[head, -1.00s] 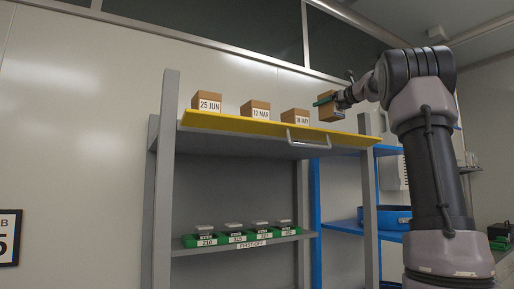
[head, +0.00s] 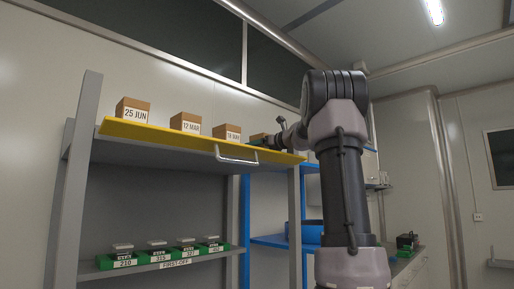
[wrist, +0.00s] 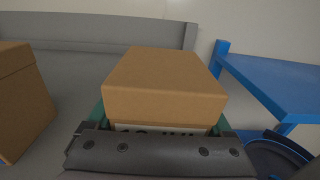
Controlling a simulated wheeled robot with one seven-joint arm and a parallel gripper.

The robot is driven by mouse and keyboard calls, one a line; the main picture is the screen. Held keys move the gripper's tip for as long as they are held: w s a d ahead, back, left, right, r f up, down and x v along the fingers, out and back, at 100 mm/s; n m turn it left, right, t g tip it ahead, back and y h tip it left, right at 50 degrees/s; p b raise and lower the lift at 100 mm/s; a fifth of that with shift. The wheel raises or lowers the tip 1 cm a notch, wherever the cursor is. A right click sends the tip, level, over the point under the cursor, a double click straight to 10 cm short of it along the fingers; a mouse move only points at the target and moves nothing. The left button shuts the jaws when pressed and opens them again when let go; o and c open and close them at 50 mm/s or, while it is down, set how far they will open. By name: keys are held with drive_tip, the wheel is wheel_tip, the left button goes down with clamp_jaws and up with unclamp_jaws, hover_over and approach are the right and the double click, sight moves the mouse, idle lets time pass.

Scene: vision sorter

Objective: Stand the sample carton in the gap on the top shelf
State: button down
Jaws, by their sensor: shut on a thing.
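My gripper (head: 265,140) is shut on a brown carton (wrist: 163,83), with a green finger on each side of it in the wrist view. The carton's printed label is mostly hidden behind the gripper. In the head view the carton is largely covered by the gripper, at the right end of the top shelf (head: 180,138). I cannot tell whether its base touches the shelf. Three labelled cartons stand on this shelf: 25 JUN (head: 133,110), 12 MAR (head: 186,123) and the rightmost (head: 227,132), just left of the held one. The 25 JUN and 12 MAR cartons have bare shelf between them.
A yellow strip with a metal handle (head: 236,157) runs along the shelf's front edge. Green trays (head: 165,256) sit on the lower shelf. A blue rack (wrist: 275,85) stands to the right of the shelf. A grey upright (head: 296,205) stands at the shelf's right front.

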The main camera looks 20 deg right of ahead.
unclamp_jaws()
drive_tip(key=shift+f, duration=0.1)
drive_tip(key=shift+s, duration=0.1)
drive_tip(key=v, duration=1.1)
drive_tip(key=shift+s+d, duration=0.15)
drive_tip(key=shift+s, duration=0.25)
